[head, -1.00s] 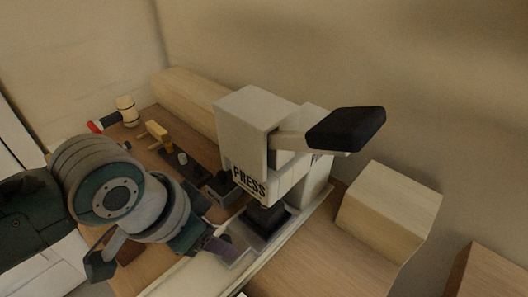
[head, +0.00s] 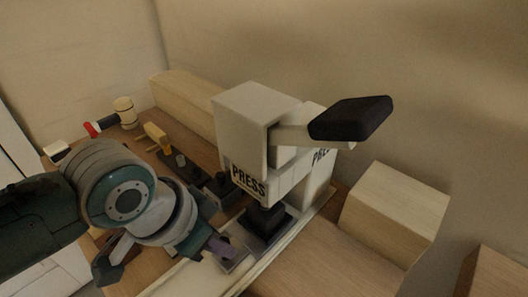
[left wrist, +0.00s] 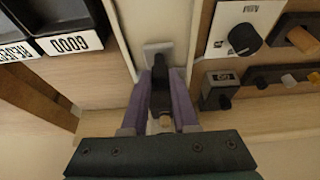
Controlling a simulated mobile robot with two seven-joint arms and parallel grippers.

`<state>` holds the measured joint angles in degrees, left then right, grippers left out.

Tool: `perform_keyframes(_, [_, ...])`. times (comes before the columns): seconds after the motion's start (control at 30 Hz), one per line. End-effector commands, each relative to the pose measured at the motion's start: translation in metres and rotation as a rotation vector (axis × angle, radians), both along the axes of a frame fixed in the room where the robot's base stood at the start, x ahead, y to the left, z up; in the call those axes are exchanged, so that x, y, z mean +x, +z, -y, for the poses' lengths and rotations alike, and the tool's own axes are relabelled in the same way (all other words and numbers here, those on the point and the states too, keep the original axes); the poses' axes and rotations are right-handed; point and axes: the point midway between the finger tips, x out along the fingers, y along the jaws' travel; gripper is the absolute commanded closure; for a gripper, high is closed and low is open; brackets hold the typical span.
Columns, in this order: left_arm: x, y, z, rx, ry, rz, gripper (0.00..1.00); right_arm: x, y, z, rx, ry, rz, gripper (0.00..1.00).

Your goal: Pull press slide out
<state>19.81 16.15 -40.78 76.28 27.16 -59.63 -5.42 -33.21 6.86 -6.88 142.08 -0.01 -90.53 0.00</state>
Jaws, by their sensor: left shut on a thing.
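The press (head: 255,118) is a pale block marked PRESS, with a black-ended lever (head: 350,119) sticking out to the right. Its slide shows as a grey metal plate (head: 234,261) low in front of the press, on a pale rail; the plate also shows beyond the fingertips in the left wrist view (left wrist: 157,48). My left gripper (head: 222,249) is at the near end of the slide. In the left wrist view its purple fingers (left wrist: 160,88) are closed around the slide's dark handle (left wrist: 160,95). My right gripper is in neither view.
A mallet (head: 124,112) and small fixtures with knobs (head: 181,160) stand left of the press. A wooden block (head: 395,208) stands to its right. In the left wrist view, black bins (left wrist: 70,20) lie left and a panel with a black knob (left wrist: 244,38) lies right.

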Motion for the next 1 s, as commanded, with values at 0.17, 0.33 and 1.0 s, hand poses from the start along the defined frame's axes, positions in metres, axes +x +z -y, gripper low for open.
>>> perform_keyframes(0.17, [-0.001, 0.001, -0.001, 0.004, 0.0, -0.006, 1.0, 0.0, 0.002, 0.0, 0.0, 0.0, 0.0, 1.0])
perform_keyframes(0.33, [-0.009, 0.003, -0.007, 0.034, 0.001, -0.044, 1.0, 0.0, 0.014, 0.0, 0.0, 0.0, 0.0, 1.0])
perform_keyframes(1.0, [-0.029, -0.002, -0.023, 0.112, 0.0, -0.143, 1.0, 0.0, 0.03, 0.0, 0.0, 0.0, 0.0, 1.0])
